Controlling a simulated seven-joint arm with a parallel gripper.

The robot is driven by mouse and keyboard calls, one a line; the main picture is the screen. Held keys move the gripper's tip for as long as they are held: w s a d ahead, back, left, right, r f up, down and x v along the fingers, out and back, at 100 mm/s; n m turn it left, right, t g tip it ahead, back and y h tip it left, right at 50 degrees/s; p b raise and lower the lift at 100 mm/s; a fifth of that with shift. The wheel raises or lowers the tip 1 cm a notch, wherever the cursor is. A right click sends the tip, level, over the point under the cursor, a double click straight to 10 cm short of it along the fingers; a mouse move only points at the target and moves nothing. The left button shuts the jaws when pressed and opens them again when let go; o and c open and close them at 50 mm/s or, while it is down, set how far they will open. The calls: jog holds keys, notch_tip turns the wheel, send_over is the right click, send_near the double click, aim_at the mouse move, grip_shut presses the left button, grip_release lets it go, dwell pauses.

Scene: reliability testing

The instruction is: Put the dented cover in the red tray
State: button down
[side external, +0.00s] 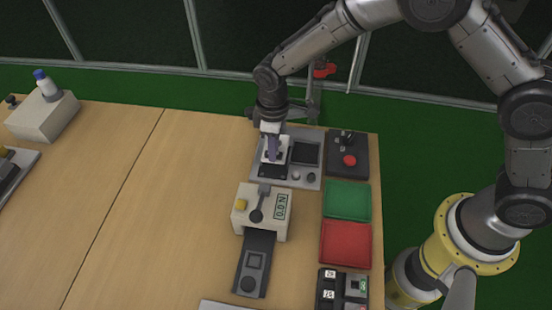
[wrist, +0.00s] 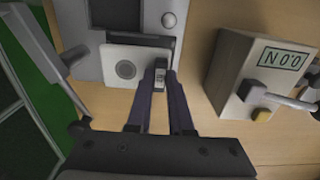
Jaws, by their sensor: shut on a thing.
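My gripper (side external: 273,156) is over the grey fixture (side external: 307,181) at the back right of the table. In the wrist view its fingertips (wrist: 160,80) are closed on a small grey tab at the edge of a white square cover with a round mark (wrist: 112,66). The white cover also shows beside the fingers in the side view (side external: 284,147). I cannot make out a dent, or whether the cover touches the fixture. The red tray (side external: 346,244) looks empty, near the table's right edge.
An empty green tray (side external: 347,201) lies just behind the red one. A box with a red button (side external: 349,160) stands right of the fixture. A beige gauge with a display (side external: 262,212) is in front of it. A black box (side external: 342,289) lies before the red tray. The table's left middle is clear.

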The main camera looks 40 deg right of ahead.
jog(key=shift+r, duration=0.35)
jog(key=shift+r, duration=0.1)
